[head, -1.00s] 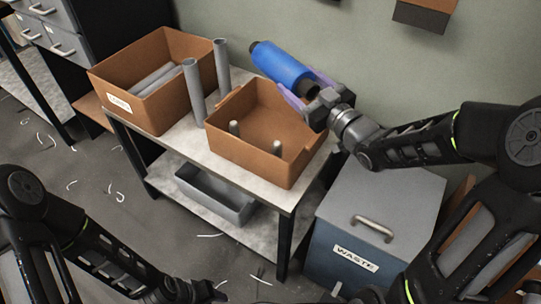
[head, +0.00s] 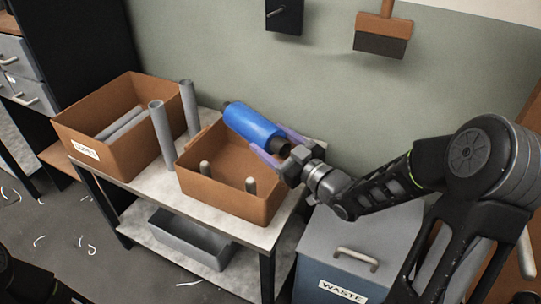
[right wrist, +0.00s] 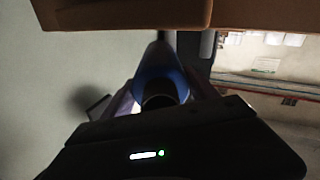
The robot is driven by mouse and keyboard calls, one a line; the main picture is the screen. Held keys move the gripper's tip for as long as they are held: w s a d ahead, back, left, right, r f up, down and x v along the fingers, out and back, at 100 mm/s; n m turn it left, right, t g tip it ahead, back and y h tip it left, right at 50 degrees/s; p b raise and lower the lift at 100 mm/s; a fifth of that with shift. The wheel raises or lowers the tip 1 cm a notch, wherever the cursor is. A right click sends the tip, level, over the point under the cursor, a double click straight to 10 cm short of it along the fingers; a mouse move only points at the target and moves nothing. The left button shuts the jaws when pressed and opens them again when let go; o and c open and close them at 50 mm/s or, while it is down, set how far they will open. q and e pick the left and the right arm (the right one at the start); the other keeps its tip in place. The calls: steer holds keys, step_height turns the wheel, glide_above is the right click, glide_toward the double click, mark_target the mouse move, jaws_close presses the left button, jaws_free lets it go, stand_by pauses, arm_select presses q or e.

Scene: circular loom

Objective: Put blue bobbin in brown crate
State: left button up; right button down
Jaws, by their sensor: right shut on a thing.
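The blue bobbin (head: 250,122) is a blue cylinder with dark ends. My right gripper (head: 267,138) is shut on it near its right end and holds it tilted over the back edge of the brown crate (head: 225,202). The crate stands on the table and has two pale pegs inside. Whether the bobbin touches the crate's back wall I cannot tell. In the right wrist view the bobbin (right wrist: 160,75) points away between the fingers, and a brown surface (right wrist: 125,15) crosses the top. My left gripper is out of view.
A second brown box (head: 125,160) with grey tubes stands to the left, with two upright grey tubes (head: 162,136) between it and the crate. A waste bin (head: 357,245) stands right of the table. A grey tray (head: 190,240) sits on the lower shelf. The wall is close behind.

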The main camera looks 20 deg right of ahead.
steer(key=shift+r, duration=0.1)
steer(key=shift+f+b, duration=0.4)
steer(key=shift+f, duration=1.5)
steer(key=shift+f+b, duration=0.55)
steer(key=shift+b, duration=0.25)
